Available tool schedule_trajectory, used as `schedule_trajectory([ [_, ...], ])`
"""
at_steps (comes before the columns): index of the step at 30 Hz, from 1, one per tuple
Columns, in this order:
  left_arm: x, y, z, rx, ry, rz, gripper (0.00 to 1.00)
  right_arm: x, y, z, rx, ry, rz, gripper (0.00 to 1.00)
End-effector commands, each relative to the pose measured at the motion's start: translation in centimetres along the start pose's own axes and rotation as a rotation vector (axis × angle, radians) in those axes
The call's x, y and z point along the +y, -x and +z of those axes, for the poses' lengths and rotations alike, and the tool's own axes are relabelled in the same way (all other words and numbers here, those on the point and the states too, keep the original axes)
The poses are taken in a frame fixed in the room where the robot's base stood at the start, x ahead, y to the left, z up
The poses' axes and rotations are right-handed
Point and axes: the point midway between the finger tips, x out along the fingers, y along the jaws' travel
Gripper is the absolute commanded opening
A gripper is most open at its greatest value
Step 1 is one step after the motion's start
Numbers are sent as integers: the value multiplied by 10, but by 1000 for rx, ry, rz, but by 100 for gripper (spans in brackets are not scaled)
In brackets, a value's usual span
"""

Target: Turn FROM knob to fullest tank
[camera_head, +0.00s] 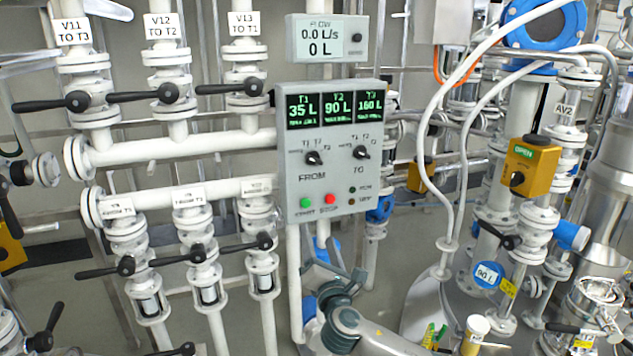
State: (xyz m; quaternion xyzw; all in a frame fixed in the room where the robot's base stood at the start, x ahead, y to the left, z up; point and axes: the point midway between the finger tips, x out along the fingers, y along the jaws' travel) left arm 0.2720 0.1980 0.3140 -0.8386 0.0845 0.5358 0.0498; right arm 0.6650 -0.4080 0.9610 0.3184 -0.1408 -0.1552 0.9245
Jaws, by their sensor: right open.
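The grey control panel (334,190) stands at the centre. Its tank displays read T1 35 L (303,110), T2 90 L (337,107) and T3 160 L (370,105); T3 shows the highest number. The black FROM knob (313,158) is at the panel's left, with labels around it; I cannot tell which label it points at. The similar TO knob (361,153) is to its right. My right gripper (333,267) is open and empty, below the panel and apart from both knobs. My left gripper is out of view.
A green START button (306,203) and a red STOP button (330,199) sit below the knobs. A flow display (320,38) reads 0.0 L/s and 0 L. White valve pipes (240,142) with black levers crowd the left; hoses (436,125) and a yellow box (530,167) are right.

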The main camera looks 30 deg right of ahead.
Motion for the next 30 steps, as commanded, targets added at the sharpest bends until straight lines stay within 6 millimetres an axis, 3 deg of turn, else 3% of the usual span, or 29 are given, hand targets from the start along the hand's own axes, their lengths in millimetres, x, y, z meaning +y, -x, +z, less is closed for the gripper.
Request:
schedule_trajectory([
  [1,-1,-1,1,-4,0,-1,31,15,-1,24,-52,44,28,58],
  [3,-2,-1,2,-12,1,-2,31,30,1,48,-108,96,49,58],
  [7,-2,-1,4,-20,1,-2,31,43,3,71,-164,144,65,58],
  [22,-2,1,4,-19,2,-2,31,45,0,75,-171,150,65,58],
  [30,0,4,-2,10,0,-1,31,47,-25,81,-173,151,64,58],
])
